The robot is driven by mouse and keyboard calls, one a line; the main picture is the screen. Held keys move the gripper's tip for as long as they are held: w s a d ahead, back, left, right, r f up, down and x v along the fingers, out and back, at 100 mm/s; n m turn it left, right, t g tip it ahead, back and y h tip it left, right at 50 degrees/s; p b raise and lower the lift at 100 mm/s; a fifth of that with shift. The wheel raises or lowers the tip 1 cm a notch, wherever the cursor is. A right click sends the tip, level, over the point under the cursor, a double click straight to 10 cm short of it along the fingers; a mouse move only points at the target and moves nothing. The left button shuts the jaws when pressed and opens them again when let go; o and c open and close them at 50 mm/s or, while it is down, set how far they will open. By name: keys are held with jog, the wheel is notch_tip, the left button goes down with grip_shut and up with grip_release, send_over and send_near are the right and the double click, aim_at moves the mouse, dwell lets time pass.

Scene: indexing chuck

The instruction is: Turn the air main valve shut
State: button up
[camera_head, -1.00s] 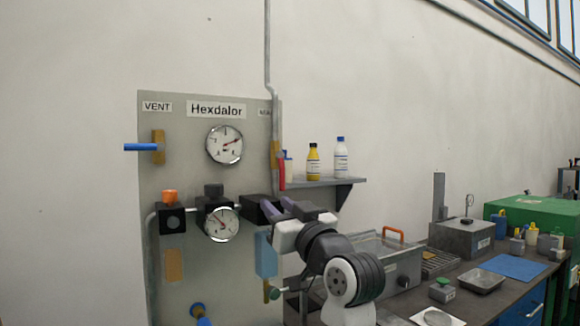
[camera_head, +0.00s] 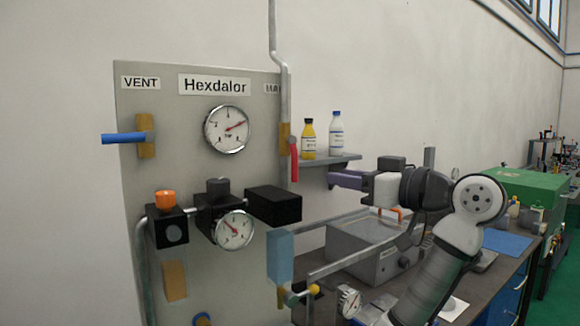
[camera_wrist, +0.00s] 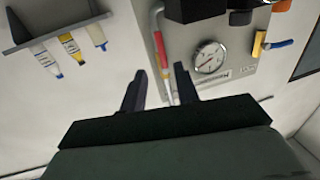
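The air main valve has a red lever (camera_head: 294,160) hanging down from a brass body (camera_head: 285,134) on the pipe at the panel's right edge. The label above it is partly hidden by the pipe. My gripper (camera_head: 332,179) is to the right of the lever and slightly below it in the head view, with a gap between them. In the wrist view, which is upside down, my gripper (camera_wrist: 159,67) has its two dark fingers spread apart and empty. The red lever (camera_wrist: 160,48) appears beyond them, in line with the gap.
A blue VENT lever (camera_head: 123,138) sticks out left. The panel (camera_head: 170,100) carries gauges, including the upper gauge (camera_head: 227,129), and a protruding black box (camera_head: 273,204). A shelf (camera_head: 345,160) with bottles stands behind my gripper.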

aim_at(297, 170)
jog(key=p+x, duration=0.4)
jog(key=x, duration=0.7)
jog(key=shift+a+r, duration=0.1)
jog(key=shift+a, duration=0.05)
jog(key=shift+x, duration=0.75)
jog(key=shift+c, duration=0.4)
grip_shut()
